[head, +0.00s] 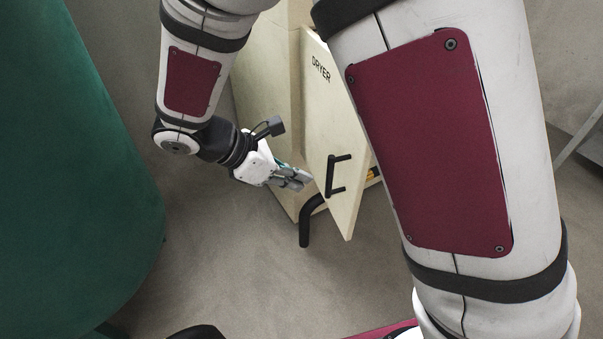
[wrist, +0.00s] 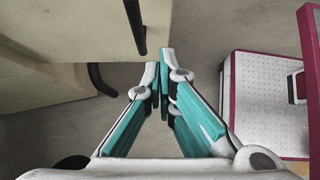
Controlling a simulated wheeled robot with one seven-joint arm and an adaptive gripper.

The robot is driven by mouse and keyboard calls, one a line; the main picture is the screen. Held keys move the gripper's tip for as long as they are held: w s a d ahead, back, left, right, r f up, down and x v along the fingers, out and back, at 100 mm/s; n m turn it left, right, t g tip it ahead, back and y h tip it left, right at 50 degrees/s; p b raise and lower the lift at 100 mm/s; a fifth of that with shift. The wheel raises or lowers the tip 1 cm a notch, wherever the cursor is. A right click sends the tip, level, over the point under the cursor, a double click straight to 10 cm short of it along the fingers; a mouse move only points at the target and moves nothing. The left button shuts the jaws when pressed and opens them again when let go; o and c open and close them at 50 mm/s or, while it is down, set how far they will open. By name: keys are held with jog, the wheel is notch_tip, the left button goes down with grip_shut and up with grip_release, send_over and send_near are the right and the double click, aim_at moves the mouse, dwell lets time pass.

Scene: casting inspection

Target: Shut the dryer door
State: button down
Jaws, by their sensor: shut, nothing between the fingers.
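The dryer is a cream cabinet (head: 268,75). Its door (head: 318,115), marked DRYER and with a black bar handle (head: 334,176), stands open at an angle in the head view. My arm hides part of the door and of the opening behind it. My gripper (head: 308,180) is shut and empty, just left of the door near handle height. I cannot tell whether it touches the door. In the wrist view my fingertips (wrist: 164,72) are together, and the cream door panel (wrist: 70,28) with the black handle (wrist: 135,24) lies just beyond them, up and left.
A black bent leg (head: 305,225) sticks out at the cabinet's bottom; it also shows in the wrist view (wrist: 99,80). A large green rounded object (head: 70,170) stands at the left. Something orange (head: 373,172) shows behind the door. Bare floor (head: 225,260) lies between.

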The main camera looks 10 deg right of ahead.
aim_at(352, 192)
jog(key=shift+w+d+f+b, duration=0.2)
jog(key=shift+d+f+b, duration=0.55)
jog(key=shift+d, duration=0.85)
jog(key=shift+w+d+f+b, duration=0.15)
jog(key=shift+d+f+b, duration=0.15)
jog(key=shift+d+f, duration=1.05)
jog(key=shift+w+d+f+b, duration=0.2)
jog(key=shift+d+f+b, duration=0.4)
jog(key=shift+d, duration=1.2)
